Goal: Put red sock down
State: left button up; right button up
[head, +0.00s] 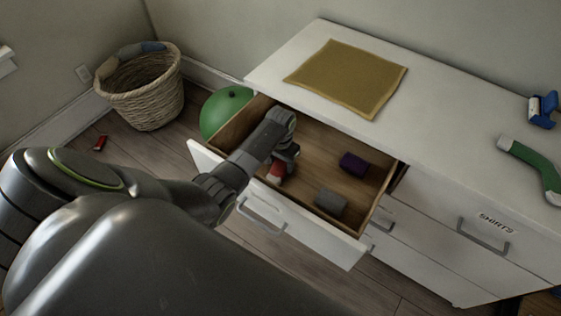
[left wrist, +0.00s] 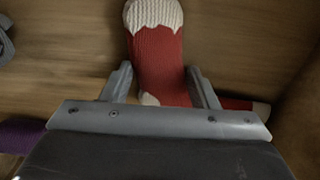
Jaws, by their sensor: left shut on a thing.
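My left gripper (head: 284,158) reaches down inside the open drawer (head: 240,128). It is shut on the red sock (head: 275,172), which has a white end. In the left wrist view the sock (left wrist: 157,62) lies between the two fingers (left wrist: 161,88), close over the drawer's wooden floor; I cannot tell whether it touches the floor. A red piece with a pale tip (left wrist: 245,104) shows to the right behind the fingers; I cannot tell whether it belongs to the same sock. My right gripper is not in view.
A purple rolled piece (head: 354,163) and a grey one (head: 331,201) lie in the drawer. On the dresser top (head: 440,110) are a mustard cloth (head: 347,77), a green sock (head: 534,166) and a blue item (head: 542,109). A basket (head: 145,95), green ball (head: 224,108) and small red object (head: 100,143) are on the floor.

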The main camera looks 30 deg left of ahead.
pick_arm(q)
jog(key=o, duration=1)
jog(key=shift+f, duration=0.15)
notch_tip(320, 180, up, 12)
jog(key=shift+r+p, duration=0.2)
jog(key=shift+p, duration=0.75)
